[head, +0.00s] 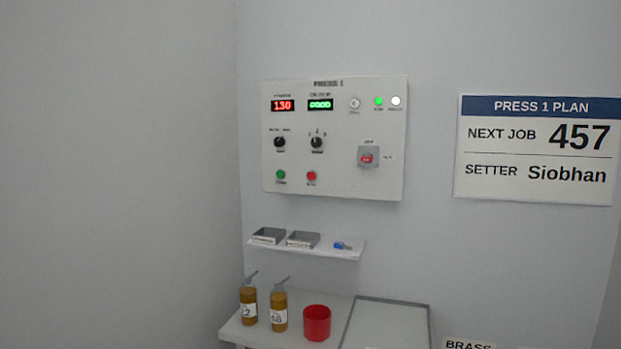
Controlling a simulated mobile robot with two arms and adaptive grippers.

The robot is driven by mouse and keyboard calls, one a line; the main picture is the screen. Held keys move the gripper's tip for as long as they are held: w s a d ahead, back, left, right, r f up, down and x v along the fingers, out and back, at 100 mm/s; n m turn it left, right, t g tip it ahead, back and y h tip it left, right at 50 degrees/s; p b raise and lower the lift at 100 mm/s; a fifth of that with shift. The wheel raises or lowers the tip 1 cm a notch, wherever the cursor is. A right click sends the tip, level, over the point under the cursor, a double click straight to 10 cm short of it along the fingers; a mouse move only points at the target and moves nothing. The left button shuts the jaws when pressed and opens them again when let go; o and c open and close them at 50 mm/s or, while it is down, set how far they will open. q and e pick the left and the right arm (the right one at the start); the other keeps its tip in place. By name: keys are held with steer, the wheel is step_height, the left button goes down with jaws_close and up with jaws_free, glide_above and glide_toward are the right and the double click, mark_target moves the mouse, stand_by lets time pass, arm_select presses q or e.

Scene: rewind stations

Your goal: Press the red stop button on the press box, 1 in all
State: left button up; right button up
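The press box (335,137) is a pale panel on the wall, titled PRESS 1. A small red button (311,176) sits on its lower edge, right of a green button (280,175). The labels beside both red buttons are too small to read surely. The panel also has a red display (283,105) reading 130, a green display (320,105), two black knobs, a round white fitting, a lit green lamp (378,101) and a white lamp. Neither gripper is in view.
A small shelf (325,252) below the box holds two grey trays and a blue item. A lower bench (345,300) carries two amber bottles, a red cup (317,322) and a grey-framed tray. A plan sign (536,149) hangs right. Nothing covers the box's front.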

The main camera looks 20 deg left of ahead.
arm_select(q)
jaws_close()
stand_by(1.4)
